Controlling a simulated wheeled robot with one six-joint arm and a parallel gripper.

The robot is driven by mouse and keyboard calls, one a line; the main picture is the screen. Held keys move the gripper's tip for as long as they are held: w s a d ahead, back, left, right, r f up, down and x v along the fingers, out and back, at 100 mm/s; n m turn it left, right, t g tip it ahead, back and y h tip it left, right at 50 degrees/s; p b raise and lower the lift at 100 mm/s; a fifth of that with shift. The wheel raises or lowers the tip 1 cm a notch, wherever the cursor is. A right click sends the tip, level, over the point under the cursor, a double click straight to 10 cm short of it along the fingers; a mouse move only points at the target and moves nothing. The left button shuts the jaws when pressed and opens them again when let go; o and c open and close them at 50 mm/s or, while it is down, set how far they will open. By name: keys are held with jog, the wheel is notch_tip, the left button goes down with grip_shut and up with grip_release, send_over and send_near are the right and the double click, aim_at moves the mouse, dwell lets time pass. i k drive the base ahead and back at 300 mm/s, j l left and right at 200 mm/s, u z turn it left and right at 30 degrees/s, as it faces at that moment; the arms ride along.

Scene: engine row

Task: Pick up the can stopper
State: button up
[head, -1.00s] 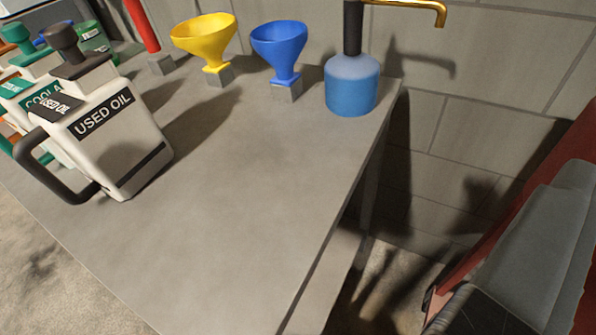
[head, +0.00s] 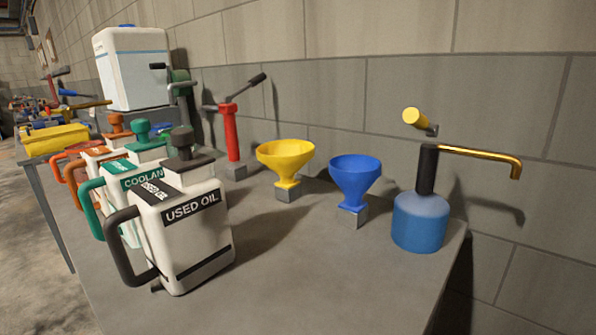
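Several white cans stand in a row on the left of the bench. The nearest, the used oil can (head: 190,232), has a black handle and a dark brown stopper (head: 182,143) seated upright on its top. Behind it, the coolant can (head: 140,182) has a green stopper (head: 142,131). Farther back, an orange stopper (head: 116,123) sits on another can, partly hidden by the nearer ones. A further green stopper top shows beside the coolant one. No stopper is seen off a can. My gripper is not in view.
A yellow funnel (head: 286,160), a blue funnel (head: 355,181) and a blue pump bottle (head: 420,222) stand along the wall side. A red pump (head: 231,133) and a white tank (head: 133,68) are farther back. The near bench top (head: 300,285) is clear.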

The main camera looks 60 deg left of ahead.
aim_at(183, 139)
jog(key=u, duration=1.9)
